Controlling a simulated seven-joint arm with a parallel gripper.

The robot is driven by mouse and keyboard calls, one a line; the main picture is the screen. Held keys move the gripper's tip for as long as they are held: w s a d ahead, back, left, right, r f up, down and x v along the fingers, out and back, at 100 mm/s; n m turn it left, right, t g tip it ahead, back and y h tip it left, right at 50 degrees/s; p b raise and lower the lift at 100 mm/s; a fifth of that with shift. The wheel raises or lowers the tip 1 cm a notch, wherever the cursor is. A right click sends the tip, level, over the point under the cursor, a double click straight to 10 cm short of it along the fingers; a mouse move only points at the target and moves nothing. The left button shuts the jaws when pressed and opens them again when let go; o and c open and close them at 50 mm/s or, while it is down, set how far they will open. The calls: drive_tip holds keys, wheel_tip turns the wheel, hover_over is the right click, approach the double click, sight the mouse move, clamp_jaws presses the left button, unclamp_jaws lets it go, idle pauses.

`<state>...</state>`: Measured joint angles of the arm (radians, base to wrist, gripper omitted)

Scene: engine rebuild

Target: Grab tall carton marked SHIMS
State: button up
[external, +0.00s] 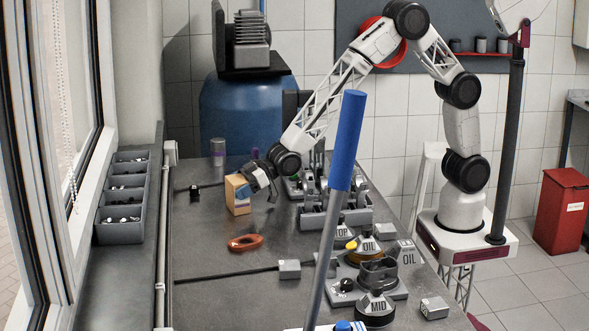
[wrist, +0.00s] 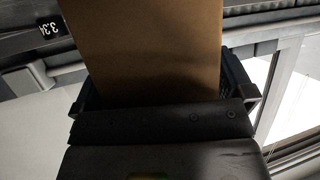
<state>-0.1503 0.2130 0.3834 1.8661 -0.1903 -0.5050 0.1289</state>
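A tan carton (external: 237,196) is at the left end of the workbench in the external view, upright or nearly so. Its lettering cannot be read. My gripper (external: 248,186) is at its upper right side. In the wrist view the plain brown face of the carton (wrist: 155,45) fills the space between the fingers of my gripper (wrist: 160,92). Both fingers look snug against its sides, so the gripper appears shut on it. Whether its base touches the bench cannot be told.
Engine parts and funnels marked OIL (external: 365,246) and MID (external: 376,307) crowd the right. A grey bin rack (external: 122,230) stands at the left. A blue-handled bar (external: 347,140) crosses the foreground.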

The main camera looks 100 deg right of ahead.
drive_tip(key=c, duration=0.7)
drive_tip(key=shift+r, duration=0.15)
drive_tip(key=shift+r, duration=4.9)
